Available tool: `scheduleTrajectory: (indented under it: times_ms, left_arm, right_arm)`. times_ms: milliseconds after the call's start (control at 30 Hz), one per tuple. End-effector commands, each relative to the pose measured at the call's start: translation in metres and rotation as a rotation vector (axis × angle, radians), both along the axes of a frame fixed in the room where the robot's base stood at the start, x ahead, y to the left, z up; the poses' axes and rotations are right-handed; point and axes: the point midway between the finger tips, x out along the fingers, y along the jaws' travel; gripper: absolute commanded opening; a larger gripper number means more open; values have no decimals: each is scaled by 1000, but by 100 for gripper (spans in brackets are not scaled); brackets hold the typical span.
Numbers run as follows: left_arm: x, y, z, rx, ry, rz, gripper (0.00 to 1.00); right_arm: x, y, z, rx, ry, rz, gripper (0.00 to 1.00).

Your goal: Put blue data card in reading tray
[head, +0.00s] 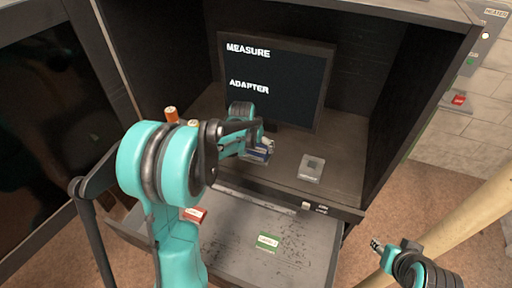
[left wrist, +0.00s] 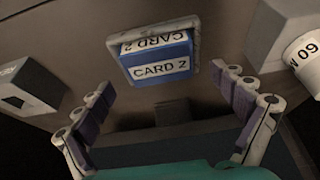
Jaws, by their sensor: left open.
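The blue data card (left wrist: 160,68), labelled CARD 2, lies within a shallow light-rimmed tray (left wrist: 113,44), seen in the left wrist view. In the head view the blue card (head: 258,155) shows partly behind my left gripper (head: 262,145), on the cabinet shelf below the screen. My left gripper is open. In the wrist view its two fingers stand apart on either side of the near end of the card, with a gap to it and nothing between them. My right gripper (head: 377,247) is at the lower right, away from the cabinet; its jaws are too small to judge.
A screen (head: 290,85) reading MEASURE ADAPTER stands at the back of the cabinet. A grey block (head: 311,168) sits on the shelf to the right. A red card (head: 194,214) and a green card (head: 268,241) lie on the lower pulled-out surface (head: 225,240). Cabinet walls bound both sides.

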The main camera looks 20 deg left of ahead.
Motion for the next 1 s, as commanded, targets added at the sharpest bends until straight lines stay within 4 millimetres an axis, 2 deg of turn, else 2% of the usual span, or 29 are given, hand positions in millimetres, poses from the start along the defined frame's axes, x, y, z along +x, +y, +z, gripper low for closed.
scheduleTrajectory:
  times_ms: [100, 300, 500, 633, 767, 900, 1000]
  left_arm:
    - [-12, -1, 29, 0, 0, 0, 96]
    - [-27, -2, 65, 0, 0, 0, 96]
    - [-35, -3, 84, 0, -1, 0, 96]
    - [-50, -14, 96, 4, -13, -4, 96]
    - [-86, -39, 114, 9, -48, -13, 96]
    - [-137, -70, 127, 14, -98, -26, 96]
    - [-173, -87, 127, 16, -135, -35, 96]
  right_arm:
    - [0, 0, 7, 0, 0, 0, 40]
    - [0, 0, 14, 0, 0, 0, 40]
    - [0, 0, 16, 0, 0, 0, 40]
    - [0, 0, 16, 0, 0, 0, 40]
    - [0, 0, 16, 0, 0, 0, 40]
    - [0, 0, 16, 0, 0, 0, 40]
    - [0, 0, 16, 0, 0, 0, 40]
